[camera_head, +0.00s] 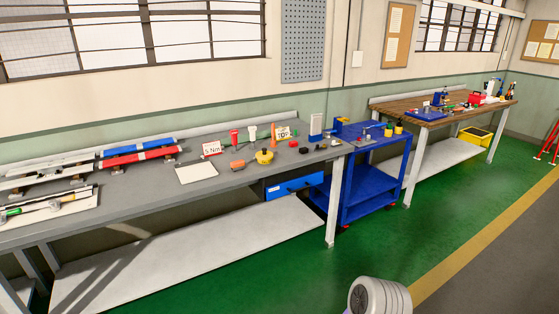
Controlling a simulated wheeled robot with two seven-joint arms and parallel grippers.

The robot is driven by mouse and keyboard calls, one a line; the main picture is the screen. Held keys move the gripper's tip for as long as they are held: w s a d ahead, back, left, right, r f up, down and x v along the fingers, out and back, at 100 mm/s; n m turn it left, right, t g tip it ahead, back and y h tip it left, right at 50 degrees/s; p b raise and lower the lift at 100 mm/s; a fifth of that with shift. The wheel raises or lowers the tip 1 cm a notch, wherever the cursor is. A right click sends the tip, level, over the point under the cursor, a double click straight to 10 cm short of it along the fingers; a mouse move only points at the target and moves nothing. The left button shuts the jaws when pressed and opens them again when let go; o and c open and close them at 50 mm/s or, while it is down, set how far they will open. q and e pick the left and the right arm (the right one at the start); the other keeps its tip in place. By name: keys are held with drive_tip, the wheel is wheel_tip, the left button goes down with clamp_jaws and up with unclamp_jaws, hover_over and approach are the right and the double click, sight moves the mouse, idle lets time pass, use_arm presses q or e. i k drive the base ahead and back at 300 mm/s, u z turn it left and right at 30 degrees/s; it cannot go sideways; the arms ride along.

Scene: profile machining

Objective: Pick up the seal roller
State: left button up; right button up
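I cannot tell for certain which small tool is the seal roller. A tool with a green and orange handle (14,210) lies at the left end of the near grey workbench (130,215), on a pale board. Further right on this bench are an orange tool (237,165), a yellow round item (264,157), a red upright item (234,136) and several small dark parts, too small to make out. Neither of my grippers shows in this view, so nothing is seen held.
Red and blue profiles (140,152) rest at the back left of the bench. A blue cart (372,185) stands between it and a wood-topped bench (440,108). A yellow bin (474,138) sits by the far bench. The green floor (420,235) in front is largely clear.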

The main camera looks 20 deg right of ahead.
sight(239, 165)
drive_tip(key=z, duration=0.7)
drive_tip(key=i, duration=1.55)
drive_tip(key=u, duration=0.6)
drive_tip(key=i, duration=1)
drive_tip(key=u, duration=1)
